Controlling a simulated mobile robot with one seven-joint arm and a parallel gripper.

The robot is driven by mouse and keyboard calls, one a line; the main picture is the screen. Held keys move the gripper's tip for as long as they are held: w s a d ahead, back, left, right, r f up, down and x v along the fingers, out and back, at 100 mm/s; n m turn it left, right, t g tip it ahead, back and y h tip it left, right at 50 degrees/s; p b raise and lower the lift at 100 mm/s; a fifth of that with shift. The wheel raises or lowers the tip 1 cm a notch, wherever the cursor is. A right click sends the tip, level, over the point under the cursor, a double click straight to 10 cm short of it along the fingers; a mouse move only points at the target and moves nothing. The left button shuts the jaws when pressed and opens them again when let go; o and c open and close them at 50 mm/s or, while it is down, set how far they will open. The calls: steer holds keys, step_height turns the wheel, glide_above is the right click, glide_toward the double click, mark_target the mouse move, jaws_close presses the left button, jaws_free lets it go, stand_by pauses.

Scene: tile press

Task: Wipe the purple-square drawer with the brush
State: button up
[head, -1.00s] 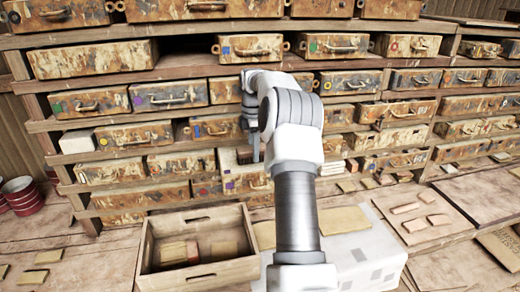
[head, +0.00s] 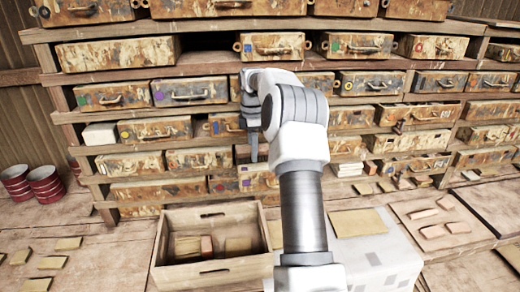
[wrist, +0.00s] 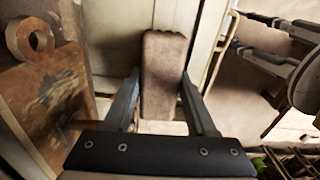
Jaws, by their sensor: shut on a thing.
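My gripper (wrist: 160,105) is shut on a brown-grey block, which looks like the brush (wrist: 164,72); it lies between the two fingers in the wrist view. In the head view my gripper (head: 251,143) hangs in front of the middle of the drawer rack, and the brush cannot be made out there. A rusty drawer with a purple mark (head: 190,91) is in the rack, up and left of my gripper. Another drawer with a purplish mark (head: 260,182) sits low, below my gripper. The marks are too small to tell which is a square.
The wooden rack holds several rows of drawers. An open wooden crate (head: 164,240) with blocks stands on the floor in front. Red tins (head: 45,184) stand at the left. In the wrist view a rusty drawer with a ring (wrist: 38,98) is close on the left.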

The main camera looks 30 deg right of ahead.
steer(key=shift+a, duration=0.2)
steer(key=shift+w+d, duration=0.15)
steer(key=shift+w, duration=0.25)
steer(key=shift+w+d+r, duration=0.1)
steer(key=shift+w+d, duration=0.05)
steer(key=shift+d, duration=0.05)
steer(key=shift+s+d+f, duration=0.1)
steer(key=shift+s+d, duration=0.4)
steer(key=shift+d, duration=0.45)
steer(key=shift+s+d+f, duration=0.1)
steer(key=shift+s+d, duration=0.45)
steer(key=shift+d, duration=0.45)
steer(key=shift+s+d+f, duration=0.1)
steer(key=shift+s+d, duration=0.4)
steer(key=shift+d, duration=0.45)
steer(key=shift+s+d+r, duration=0.1)
steer(key=shift+s+d, duration=0.35)
steer(key=shift+d, duration=0.5)
steer(key=shift+s+d+r, duration=0.1)
steer(key=shift+s+d, duration=0.3)
steer(key=shift+d, duration=0.5)
steer(key=shift+s+d, duration=0.45)
steer(key=shift+d, duration=0.5)
steer(key=shift+a, duration=0.15)
